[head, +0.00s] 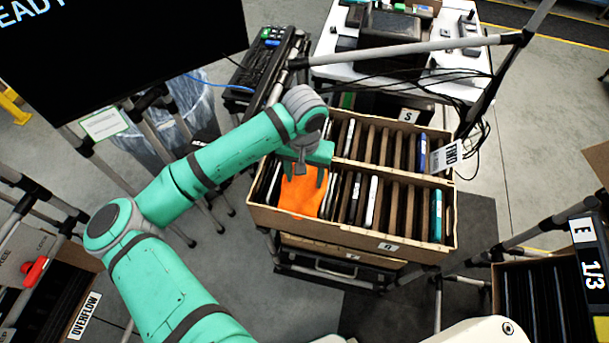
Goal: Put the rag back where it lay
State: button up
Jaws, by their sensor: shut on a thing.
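An orange rag (299,196) is at the left part of the front carton (330,233), which is tilted and has a label on its front. My gripper (303,180) comes down from above and is shut on the rag's upper part. The rag hangs or lies over the slots at that end. I cannot tell whether its lower edge rests on the devices beneath. The rag hides the slots behind it.
The carton holds dark devices in slots, with a teal one (436,216) at the right end. A second carton row (390,150) is behind it. A white table (455,50) with equipment stands at the back. An overflow box (85,315) is at lower left.

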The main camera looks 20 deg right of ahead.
aim_at(305, 179)
jog(key=shift+f, duration=0.15)
jog(key=o, duration=1.2)
notch_tip(305, 179, up, 12)
dwell(0.4)
